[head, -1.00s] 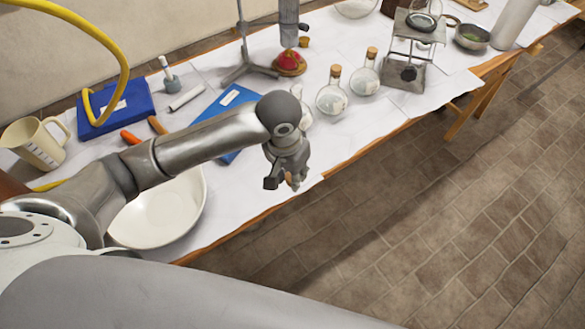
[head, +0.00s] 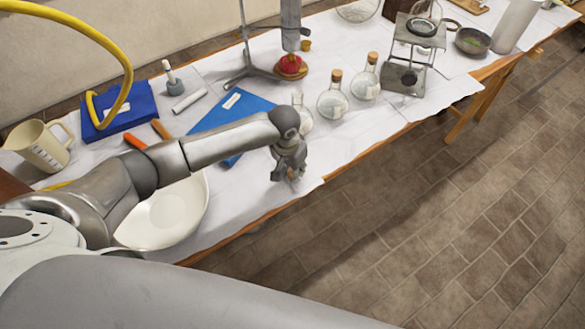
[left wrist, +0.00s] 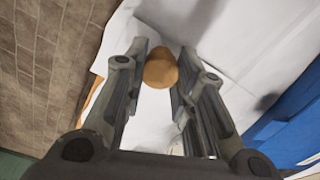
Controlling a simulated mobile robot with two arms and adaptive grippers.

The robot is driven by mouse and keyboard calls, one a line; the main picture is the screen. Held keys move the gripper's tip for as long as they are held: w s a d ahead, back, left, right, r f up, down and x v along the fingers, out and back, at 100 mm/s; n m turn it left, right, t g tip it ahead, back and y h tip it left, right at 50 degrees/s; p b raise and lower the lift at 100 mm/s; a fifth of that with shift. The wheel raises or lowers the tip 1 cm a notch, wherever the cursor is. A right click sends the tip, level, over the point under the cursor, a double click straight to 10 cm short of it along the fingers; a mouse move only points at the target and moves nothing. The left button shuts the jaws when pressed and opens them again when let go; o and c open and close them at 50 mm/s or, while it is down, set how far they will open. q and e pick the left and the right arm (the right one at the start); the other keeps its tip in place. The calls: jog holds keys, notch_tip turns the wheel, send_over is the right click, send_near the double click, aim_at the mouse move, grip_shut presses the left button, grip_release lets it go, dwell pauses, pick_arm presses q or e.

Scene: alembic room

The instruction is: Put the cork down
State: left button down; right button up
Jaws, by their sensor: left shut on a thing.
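The cork (left wrist: 160,68) is a tan, rounded stopper held between the two fingers of my left gripper (left wrist: 160,82) in the left wrist view. White table covering shows beyond it. In the head view my left gripper (head: 289,171) points down over the front edge of the table. The cork cannot be made out clearly there. A small glass flask (head: 303,117) with no stopper visible stands behind my left wrist, partly hidden by it. My right gripper is in neither view.
Two corked flasks (head: 332,102) (head: 365,84) stand right of the gripper. A blue folder (head: 240,108) lies behind my arm. A white bowl (head: 160,222) is at the table's left front. White-covered table (head: 345,140) is clear between gripper and corked flasks.

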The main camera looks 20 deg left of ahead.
aim_at(289, 175)
pick_arm(q)
jog(key=shift+f, duration=0.15)
jog(key=shift+f, duration=0.2)
jog(key=c, duration=1.2)
grip_release()
jog(key=shift+r, duration=0.1)
jog(key=r, duration=0.4)
jog(key=s+r, duration=0.1)
jog(key=r, duration=0.7)
jog(key=shift+s+a+r+b, duration=0.1)
jog(key=shift+s+a+b, duration=0.05)
jog(key=shift+a+b, duration=0.15)
